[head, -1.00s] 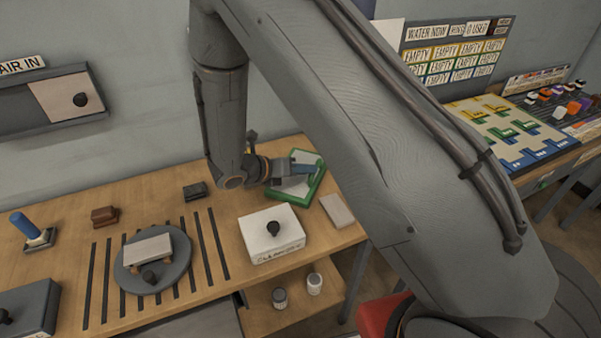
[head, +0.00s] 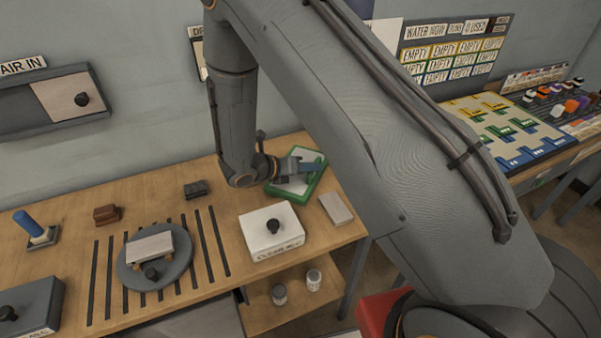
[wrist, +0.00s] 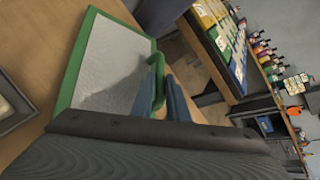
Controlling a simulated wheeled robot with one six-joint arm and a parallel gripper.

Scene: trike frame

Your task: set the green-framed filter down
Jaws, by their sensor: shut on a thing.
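The green-framed filter (head: 285,186) has a pale grey mesh inside a green rim. It is at the back right of the wooden bench in the head view, close over or on the top; I cannot tell whether it touches. My gripper (head: 318,165) is shut on the filter's green handle at its right side. In the wrist view the filter (wrist: 85,62) fills the upper left, and the gripper's blue-grey fingers (wrist: 160,100) are on either side of the green handle (wrist: 155,70). The gripper hides part of the frame.
A white box with a black knob (head: 262,240) and a grey block (head: 336,208) stand in front of the filter. A dark block (head: 195,189) lies to its left. A round grey plate (head: 135,282) bears a pale block. Bare bench (head: 230,200) lies between them.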

